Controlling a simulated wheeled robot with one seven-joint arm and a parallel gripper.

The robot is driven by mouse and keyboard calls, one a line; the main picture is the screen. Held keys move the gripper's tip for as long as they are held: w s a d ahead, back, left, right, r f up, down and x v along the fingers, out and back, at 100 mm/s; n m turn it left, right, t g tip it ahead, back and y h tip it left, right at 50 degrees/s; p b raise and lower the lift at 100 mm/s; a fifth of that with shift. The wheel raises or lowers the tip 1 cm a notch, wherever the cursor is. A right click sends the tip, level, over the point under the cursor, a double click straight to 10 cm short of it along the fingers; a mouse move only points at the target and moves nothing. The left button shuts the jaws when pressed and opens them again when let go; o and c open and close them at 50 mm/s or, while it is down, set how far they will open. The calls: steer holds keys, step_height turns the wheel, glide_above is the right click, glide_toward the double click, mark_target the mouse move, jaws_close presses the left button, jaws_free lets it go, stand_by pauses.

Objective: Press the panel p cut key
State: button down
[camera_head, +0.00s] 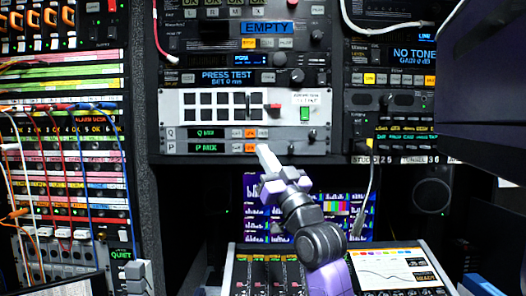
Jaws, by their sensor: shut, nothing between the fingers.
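Panel P (177,147) is the lower of two thin rack panels, with a green "P MIX" display (207,148). Right of the display sits a short row of small keys (250,148), one lit orange; their lettering is too small to read, so I cannot tell which is cut. My gripper (264,151) is shut and empty, its pale fingertips pointing up at the right end of this key row. The tips overlap the panel's lower edge in the picture; I cannot tell whether they touch it.
Panel Q (177,133), with a similar key row, lies directly above. A white panel of black keys (221,106) with a red lever is higher. A monitor (335,195) and mixing desk (265,272) lie below. A dark screen (485,80) and cabled patch bays (65,180) flank the space.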

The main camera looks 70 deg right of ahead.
steer(key=shift+w+d+b, duration=0.3)
steer(key=shift+w+d, duration=0.05)
steer(key=shift+d, duration=0.5)
steer(key=shift+w+d+b, duration=0.3)
steer(key=shift+d, duration=0.55)
stand_by(0.8)
steer(key=shift+w+d+b, duration=0.2)
steer(key=shift+d+b, duration=0.15)
steer(key=shift+w+d, duration=0.1)
steer(key=shift+d, duration=0.2)
stand_by(0.6)
stand_by(0.3)
steer(key=shift+s+a, duration=0.3)
steer(key=shift+a, duration=0.35)
steer(key=shift+a, duration=0.1)
steer(key=shift+s+a, duration=0.3)
steer(key=shift+a, duration=0.45)
steer(key=shift+s+a, duration=0.35)
steer(key=shift+a, duration=0.4)
steer(key=shift+s+a, duration=0.3)
steer(key=shift+a, duration=0.45)
steer(key=shift+r, duration=0.1)
